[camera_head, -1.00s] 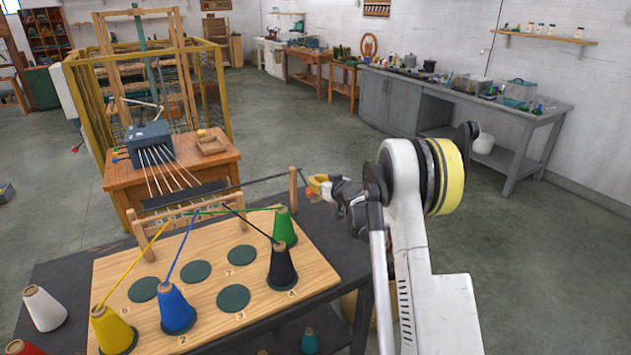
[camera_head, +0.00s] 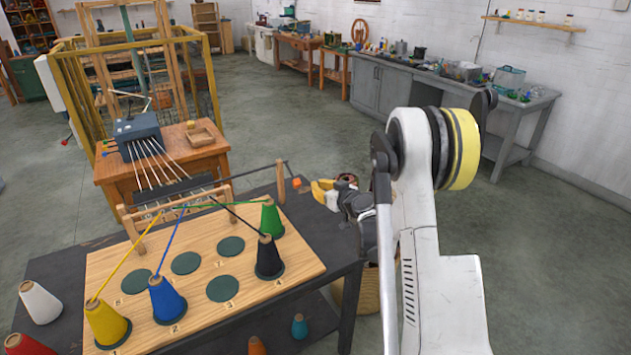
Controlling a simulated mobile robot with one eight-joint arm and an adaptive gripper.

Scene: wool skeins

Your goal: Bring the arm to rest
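My arm stands at the right of the picture, with a white link and a yellow-banded joint. My gripper (camera_head: 322,190) has yellow fingertips and points left, just beyond the right edge of the dark table (camera_head: 335,230). The fingers are small and seen from behind, so their gap is unclear. I see nothing held in it. A small orange piece (camera_head: 297,184) shows left of the fingertips, apart from them, near the wooden post (camera_head: 280,182).
A wooden board (camera_head: 212,252) on the table bears yellow (camera_head: 106,323), blue (camera_head: 167,299), black (camera_head: 268,257) and green (camera_head: 270,218) cones with threads running to a wooden rack (camera_head: 180,212). A white cone (camera_head: 40,303) stands at left. Floor (camera_head: 300,120) behind the table is open.

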